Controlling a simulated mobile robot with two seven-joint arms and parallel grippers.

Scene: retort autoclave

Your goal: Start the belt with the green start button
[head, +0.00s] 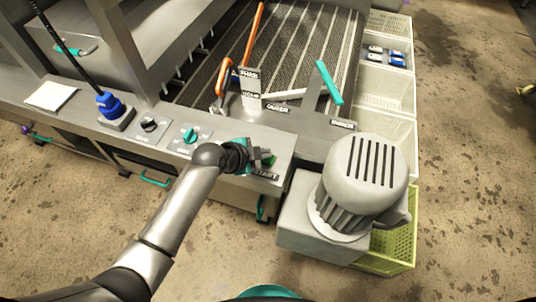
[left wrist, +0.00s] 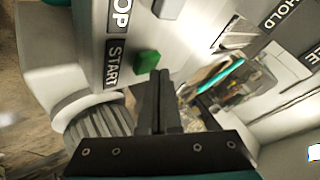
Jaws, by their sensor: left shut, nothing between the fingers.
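The green start button (left wrist: 148,61) sticks out of a grey panel in the left wrist view, beside a black START label (left wrist: 115,62). A label ending in "OP" is next to it. My left gripper (left wrist: 158,75) is shut and empty, its fingertips close to the button's edge; I cannot tell whether they touch. In the head view the left gripper (head: 264,158) is over the right end of the control panel (head: 210,113), just above the START label (head: 266,175). There the gripper largely hides the button. My right gripper is not in view.
A dark striped bed (head: 300,45), which looks like the belt, lies behind the panel. A grey motor (head: 365,172) stands right of the panel.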

